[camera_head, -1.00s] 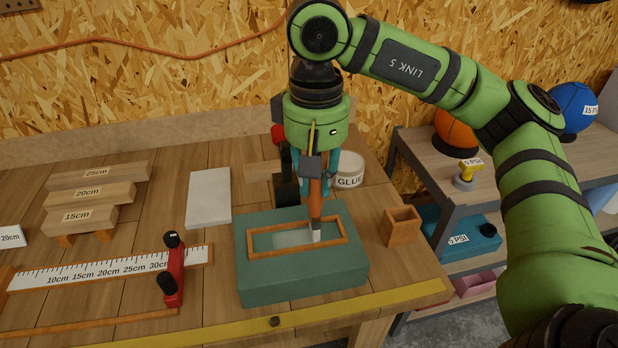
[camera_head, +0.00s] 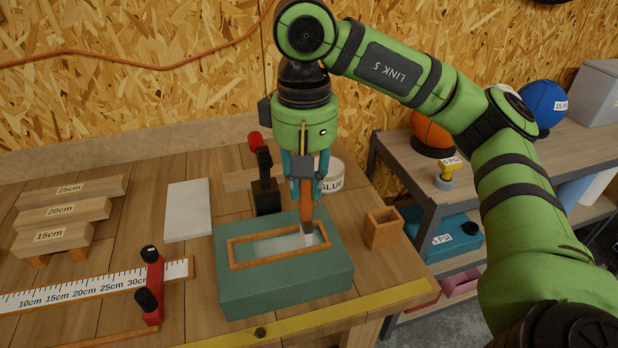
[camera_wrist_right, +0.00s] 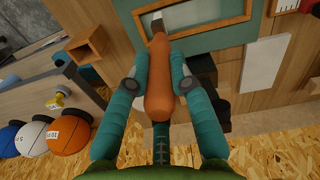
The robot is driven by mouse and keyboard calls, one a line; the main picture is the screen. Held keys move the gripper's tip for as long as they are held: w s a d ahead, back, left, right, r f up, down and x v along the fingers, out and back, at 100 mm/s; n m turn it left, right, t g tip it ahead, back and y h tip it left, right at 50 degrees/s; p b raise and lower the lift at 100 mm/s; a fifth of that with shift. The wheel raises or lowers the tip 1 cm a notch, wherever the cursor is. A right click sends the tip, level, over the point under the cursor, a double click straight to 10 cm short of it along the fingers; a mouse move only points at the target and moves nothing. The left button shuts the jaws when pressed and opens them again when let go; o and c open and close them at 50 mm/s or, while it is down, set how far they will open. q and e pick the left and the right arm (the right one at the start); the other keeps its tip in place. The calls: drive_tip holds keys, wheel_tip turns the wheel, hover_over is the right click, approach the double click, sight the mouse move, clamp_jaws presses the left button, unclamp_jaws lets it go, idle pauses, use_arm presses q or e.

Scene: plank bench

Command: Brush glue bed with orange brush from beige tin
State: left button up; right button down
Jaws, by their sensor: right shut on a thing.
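My right gripper (camera_head: 306,178) is shut on the orange brush (camera_head: 306,200), which it holds tip down, slightly tilted. The brush handle also shows between the fingers in the right wrist view (camera_wrist_right: 160,80). The brush tip is at the right end of the glue bed (camera_head: 270,247), a pale panel inside an orange-brown frame on a green block (camera_head: 290,290). I cannot tell exactly whether the bristles touch it. The beige tin labelled GLUE (camera_head: 333,178) stands behind the gripper, partly hidden. My left gripper is not in view.
A small open wooden box (camera_head: 383,228) stands right of the block. A black and red tool (camera_head: 265,185) stands behind it. A white slab (camera_head: 187,210), labelled planks (camera_head: 65,212) and a ruler with a red slider (camera_head: 153,288) lie left. Shelves stand right.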

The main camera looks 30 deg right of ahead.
drive_tip(key=w+a, duration=0.3)
drive_tip(key=a, duration=0.7)
drive_tip(key=shift+a+p, duration=0.15)
drive_tip(key=shift+p, duration=0.2)
idle(1.7)
drive_tip(key=shift+s+d, duration=0.3)
drive_tip(key=shift+d, duration=0.65)
drive_tip(key=shift+s+d, duration=0.25)
drive_tip(key=shift+d, duration=0.75)
drive_tip(key=shift+s+d, duration=0.35)
drive_tip(key=shift+d, duration=0.8)
drive_tip(key=shift+s+d, duration=0.4)
drive_tip(key=shift+d, duration=0.8)
drive_tip(key=shift+s+d, duration=0.35)
drive_tip(key=shift+d, duration=0.8)
